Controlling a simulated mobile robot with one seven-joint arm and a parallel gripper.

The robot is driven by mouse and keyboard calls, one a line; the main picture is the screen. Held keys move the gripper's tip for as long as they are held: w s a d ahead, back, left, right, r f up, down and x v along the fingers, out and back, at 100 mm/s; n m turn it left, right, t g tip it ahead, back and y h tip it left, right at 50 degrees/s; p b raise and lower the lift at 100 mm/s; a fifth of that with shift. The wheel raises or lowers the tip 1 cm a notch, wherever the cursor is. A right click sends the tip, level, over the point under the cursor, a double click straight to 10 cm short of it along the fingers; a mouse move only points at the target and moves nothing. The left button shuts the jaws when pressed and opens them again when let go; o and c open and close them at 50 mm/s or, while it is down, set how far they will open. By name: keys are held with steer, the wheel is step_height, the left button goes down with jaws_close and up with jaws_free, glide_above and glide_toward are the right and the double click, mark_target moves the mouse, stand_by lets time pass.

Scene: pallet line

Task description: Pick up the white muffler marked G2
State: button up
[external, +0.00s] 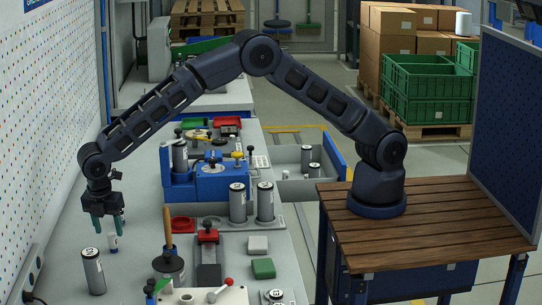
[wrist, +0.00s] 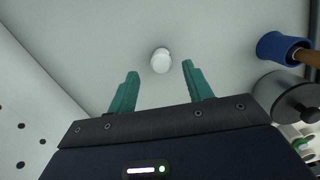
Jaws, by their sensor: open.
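A small white piece (external: 113,243), which looks like the muffler, stands on the grey bench at the left, just below my gripper (external: 108,220). In the wrist view the white muffler (wrist: 160,62) shows from above as a round white top, roughly centred between and just beyond the fingertips. I cannot read a G2 mark on it. My gripper (wrist: 160,78) has its two green fingers apart, with nothing held. The fingers point down, and the muffler appears free of them.
A tall silver cylinder (external: 93,271) stands close in front of the muffler. A dark pot (external: 168,268) and a wooden-handled tool (external: 168,228) stand to the right; the pot (wrist: 290,98) is near the right finger in the wrist view. A pegboard wall (external: 50,130) rises at left.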

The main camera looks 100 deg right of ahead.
mark_target(111, 233)
steer(key=shift+s+d+f, duration=0.1)
steer(key=shift+d+f, duration=0.1)
steer(key=shift+f, duration=0.65)
steer(key=shift+s+d+f, duration=0.1)
steer(key=shift+d+f, duration=0.1)
steer(key=shift+f, duration=0.7)
steer(key=shift+s+d+f, duration=0.1)
steer(key=shift+d+f, duration=0.1)
steer(key=shift+f, duration=0.65)
steer(key=c, duration=1.1)
